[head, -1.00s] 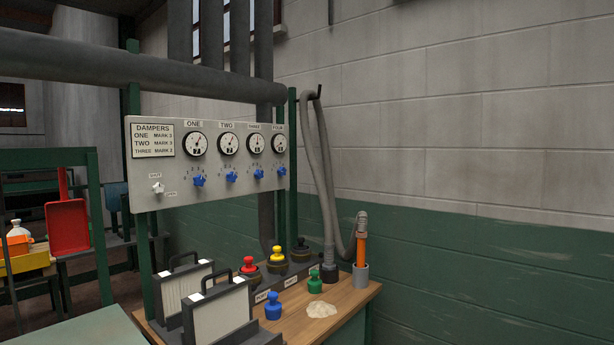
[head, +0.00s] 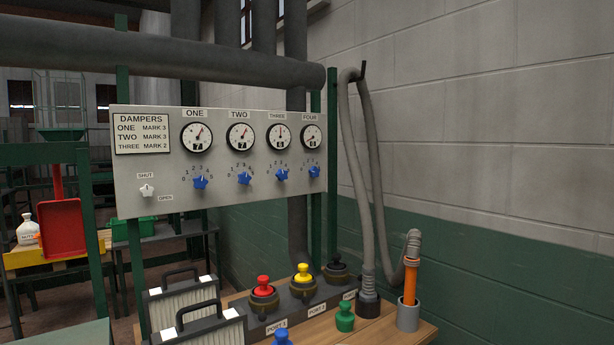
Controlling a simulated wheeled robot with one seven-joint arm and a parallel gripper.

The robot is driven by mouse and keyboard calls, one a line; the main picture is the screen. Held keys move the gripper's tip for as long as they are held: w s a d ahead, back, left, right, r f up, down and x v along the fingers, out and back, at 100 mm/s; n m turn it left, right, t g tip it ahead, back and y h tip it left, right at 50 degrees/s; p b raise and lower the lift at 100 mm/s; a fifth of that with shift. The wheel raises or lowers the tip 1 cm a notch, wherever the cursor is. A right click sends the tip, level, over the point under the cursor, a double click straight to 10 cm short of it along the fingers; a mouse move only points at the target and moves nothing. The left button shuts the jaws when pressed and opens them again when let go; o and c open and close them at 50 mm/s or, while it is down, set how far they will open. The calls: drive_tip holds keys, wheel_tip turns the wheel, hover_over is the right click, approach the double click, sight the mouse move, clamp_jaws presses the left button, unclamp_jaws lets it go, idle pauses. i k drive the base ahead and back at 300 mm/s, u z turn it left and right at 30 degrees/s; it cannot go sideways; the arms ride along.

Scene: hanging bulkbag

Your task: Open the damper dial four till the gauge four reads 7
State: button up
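Damper dial four (head: 314,171) is a blue knob at the right end of the grey damper panel (head: 165,178), in the head view. Gauge four (head: 310,136) is the round white dial above it, under the label FOUR. Its needle points to the lower left; its small number window is too small to read surely. Dials one (head: 200,182), two (head: 244,178) and three (head: 281,174) sit to its left, each under its own gauge. A white shut/open switch (head: 147,190) is at the panel's lower left. My gripper is not in view.
A wooden bench below holds filter frames (head: 185,300), red (head: 263,284), yellow (head: 303,273) and black (head: 336,262) plugs, a green plug (head: 345,318) and a blue plug. A grey hose (head: 372,180) hangs right of the panel. The space before the panel is clear.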

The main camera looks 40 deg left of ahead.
sight(313, 171)
drive_tip(key=u, duration=0.45)
drive_tip(key=i, duration=1.1)
drive_tip(key=u, duration=1)
drive_tip(key=i, duration=0.6)
drive_tip(key=u, duration=0.2)
